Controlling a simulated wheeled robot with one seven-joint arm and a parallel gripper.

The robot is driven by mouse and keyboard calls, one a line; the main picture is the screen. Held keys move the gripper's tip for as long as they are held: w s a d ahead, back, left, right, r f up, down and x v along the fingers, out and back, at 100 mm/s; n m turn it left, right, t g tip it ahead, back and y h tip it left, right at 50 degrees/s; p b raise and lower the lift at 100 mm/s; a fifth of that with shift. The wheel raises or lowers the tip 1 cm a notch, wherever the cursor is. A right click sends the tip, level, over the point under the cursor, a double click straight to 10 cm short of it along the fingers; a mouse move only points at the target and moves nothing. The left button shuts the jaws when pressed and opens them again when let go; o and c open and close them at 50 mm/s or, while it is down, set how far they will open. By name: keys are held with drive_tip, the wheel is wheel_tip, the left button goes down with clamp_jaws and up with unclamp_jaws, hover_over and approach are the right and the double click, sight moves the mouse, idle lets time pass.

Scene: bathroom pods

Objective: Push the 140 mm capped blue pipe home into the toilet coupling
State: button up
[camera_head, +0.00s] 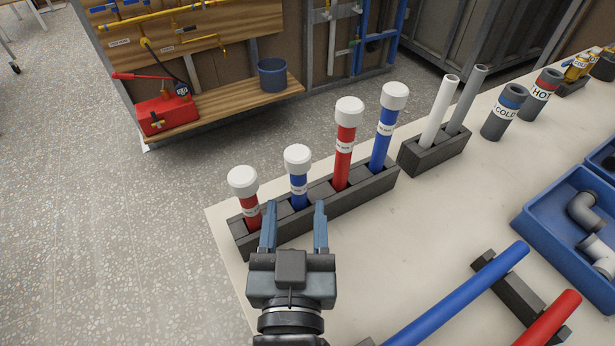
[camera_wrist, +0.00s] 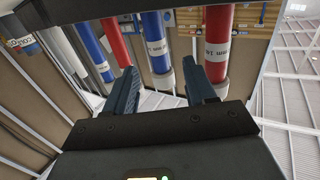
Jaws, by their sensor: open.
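A short blue pipe (camera_head: 299,188) with a white cap and a white label stands upright in a dark rack (camera_head: 345,200), second from the left. The label is too small to read for a length. A taller blue capped pipe (camera_head: 382,148) stands at the rack's right end. My gripper (camera_head: 296,210) is open and empty, in front of the rack, its fingers either side of the line to the short blue pipe. In the wrist view, which shows the pipes cap-down, that pipe (camera_wrist: 155,45) appears between the fingertips, apparently apart from them. I cannot identify the toilet coupling in either view.
Short (camera_head: 251,207) and tall red capped pipes (camera_head: 343,158) flank the short blue one closely. A grey-pipe holder (camera_head: 435,150) and labelled cups stand farther right. A long blue pipe (camera_head: 460,295) lies in front, near a blue fittings tray (camera_head: 545,220). The tabletop between is clear.

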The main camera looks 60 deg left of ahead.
sight(298, 186)
drive_tip(key=p+x, duration=0.1)
drive_tip(key=x, duration=0.6)
drive_tip(key=shift+d+f, duration=0.1)
clamp_jaws()
idle(0.4)
